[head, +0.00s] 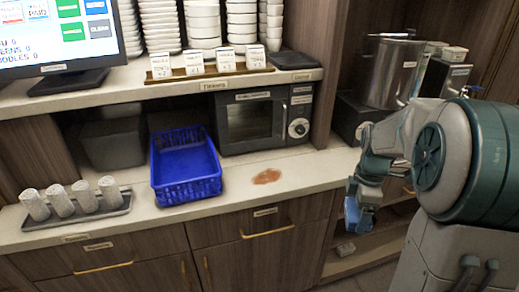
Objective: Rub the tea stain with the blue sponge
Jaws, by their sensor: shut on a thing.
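The tea stain (267,177) is a reddish-brown patch on the pale counter, in front of the microwave and right of the blue basket. My gripper (359,203) hangs at the right, in front of the counter's edge and apart from the stain. It is shut on the blue sponge (357,217), which shows at its lower end. The fingers are small and partly hidden by the wrist.
A blue basket (186,188) stands left of the stain. A black microwave (252,120) stands behind it. A tray (84,217) with several rolled towels sits at the left. A steel pot (391,73) stands at the back right. The counter around the stain is clear.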

